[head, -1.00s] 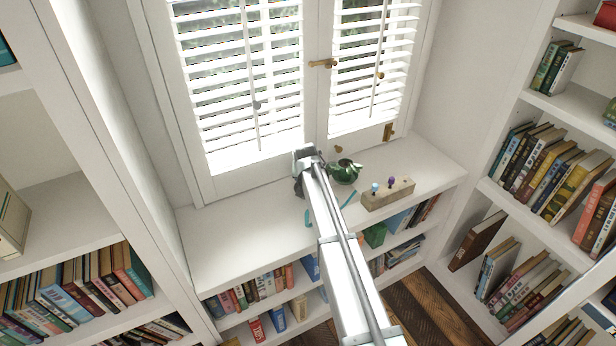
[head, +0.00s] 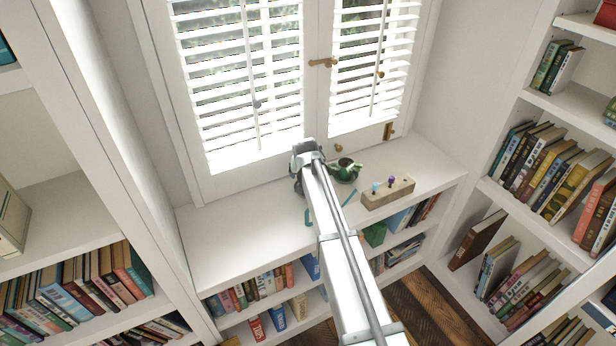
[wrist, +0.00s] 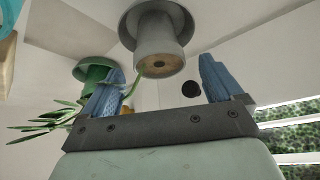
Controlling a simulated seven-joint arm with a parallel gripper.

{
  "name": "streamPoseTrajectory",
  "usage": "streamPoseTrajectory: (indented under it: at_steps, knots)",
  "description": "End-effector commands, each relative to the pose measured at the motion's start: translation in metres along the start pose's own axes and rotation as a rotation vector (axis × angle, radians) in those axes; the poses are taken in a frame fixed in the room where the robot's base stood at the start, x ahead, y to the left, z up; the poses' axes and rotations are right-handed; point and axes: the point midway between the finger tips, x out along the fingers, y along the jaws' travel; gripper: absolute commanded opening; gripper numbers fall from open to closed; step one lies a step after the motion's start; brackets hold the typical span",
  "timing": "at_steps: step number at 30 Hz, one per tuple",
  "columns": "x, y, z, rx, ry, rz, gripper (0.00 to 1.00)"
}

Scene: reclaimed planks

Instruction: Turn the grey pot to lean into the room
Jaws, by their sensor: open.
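The grey pot (wrist: 163,48) shows in the wrist view, where the picture appears upside down. It has a wider grey base or saucer at the top of the picture and a brown face with a dark centre towards me. My gripper (wrist: 160,68) is open, its two blue fingers on either side of the pot's line, with a visible gap between them and the pot. I cannot tell whether either finger touches it.
A green pot (head: 345,170) with a leafy plant stands just right of my wrist; it also shows in the wrist view (wrist: 92,72). A wooden block (head: 388,193) with small coloured knobs lies further right. Shuttered windows rise behind. The sill's left part (head: 235,235) is clear.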

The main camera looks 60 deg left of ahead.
Motion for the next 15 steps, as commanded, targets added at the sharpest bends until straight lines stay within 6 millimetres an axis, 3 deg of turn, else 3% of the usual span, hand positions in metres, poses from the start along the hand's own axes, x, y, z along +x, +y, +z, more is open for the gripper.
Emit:
streamPoseTrajectory:
  at_steps: [6, 15]
  knots:
    - [-0.047, 0.000, 0.002, 0.000, 0.002, -0.001, 0.93]
    - [-0.093, 0.000, 0.001, 0.000, 0.001, 0.000, 0.93]
